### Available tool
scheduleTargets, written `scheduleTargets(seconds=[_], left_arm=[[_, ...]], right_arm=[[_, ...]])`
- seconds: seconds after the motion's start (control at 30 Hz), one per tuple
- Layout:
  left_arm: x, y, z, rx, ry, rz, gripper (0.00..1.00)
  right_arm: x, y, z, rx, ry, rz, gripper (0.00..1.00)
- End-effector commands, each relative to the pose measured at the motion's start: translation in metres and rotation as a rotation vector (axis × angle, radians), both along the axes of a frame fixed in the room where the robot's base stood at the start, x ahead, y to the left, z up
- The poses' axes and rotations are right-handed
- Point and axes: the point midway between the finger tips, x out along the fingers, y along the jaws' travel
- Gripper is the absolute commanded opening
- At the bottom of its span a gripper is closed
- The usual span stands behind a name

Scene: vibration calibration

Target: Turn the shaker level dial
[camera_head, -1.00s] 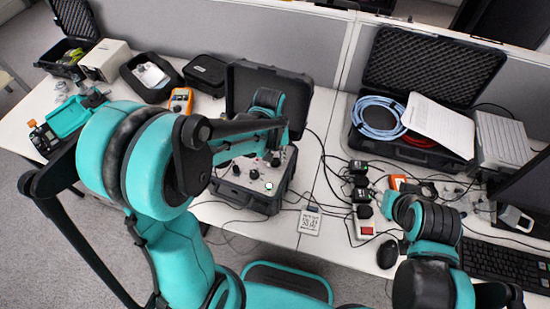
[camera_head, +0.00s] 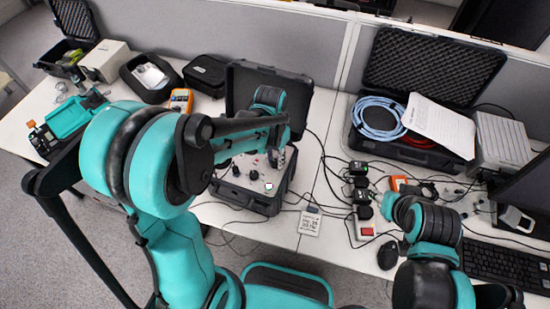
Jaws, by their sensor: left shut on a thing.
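The shaker unit is an open black case (camera_head: 262,205) with a light grey control panel (camera_head: 240,183) in the middle of the table. The panel carries several small black knobs, a red part and a lit white-green button (camera_head: 268,186). My left gripper (camera_head: 277,158) reaches down to the panel's back right part and is shut on a small dial there. The fingers and my arm hide most of that dial, so its setting cannot be read. My right arm is bent at the right over the table. The jaws of my right gripper cannot be made out.
The case's raised lid (camera_head: 240,90) stands behind the panel. Cables run right to black adapters (camera_head: 358,180) and a power strip (camera_head: 365,228). A small white display (camera_head: 310,223) lies right of the case. An orange meter (camera_head: 181,101) stands at left.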

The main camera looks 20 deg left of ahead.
Motion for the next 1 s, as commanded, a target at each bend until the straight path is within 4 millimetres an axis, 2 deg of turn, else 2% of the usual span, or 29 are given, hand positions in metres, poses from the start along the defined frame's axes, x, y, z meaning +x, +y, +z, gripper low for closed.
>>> scheduleTargets(seconds=[0.47,0.5,0.53,0.57,0.87,1.0], left_arm=[[-0.001,0.0,0.0,0.0,0.001,-0.012,0.0],[-0.001,0.0,0.0,0.0,0.001,-0.011,0.35],[-0.001,0.0,0.0,0.0,0.001,-0.011,0.43],[0.0,0.0,0.0,0.0,0.001,-0.011,0.46],[0.0,0.0,0.001,0.0,0.0,-0.011,0.46],[0.0,0.001,0.014,0.0,0.0,-0.011,0.46]], right_arm=[[0.0,0.0,0.0,0.0,0.0,0.0,0.46],[0.0,0.0,0.0,0.0,0.0,0.0,0.46],[0.0,0.0,0.0,0.0,0.0,0.0,0.46],[0.0,0.0,0.0,0.0,0.0,0.0,0.46],[0.0,0.0,0.0,0.0,0.0,0.0,0.46],[0.0,0.0,0.0,0.0,0.0,0.0,0.46]])
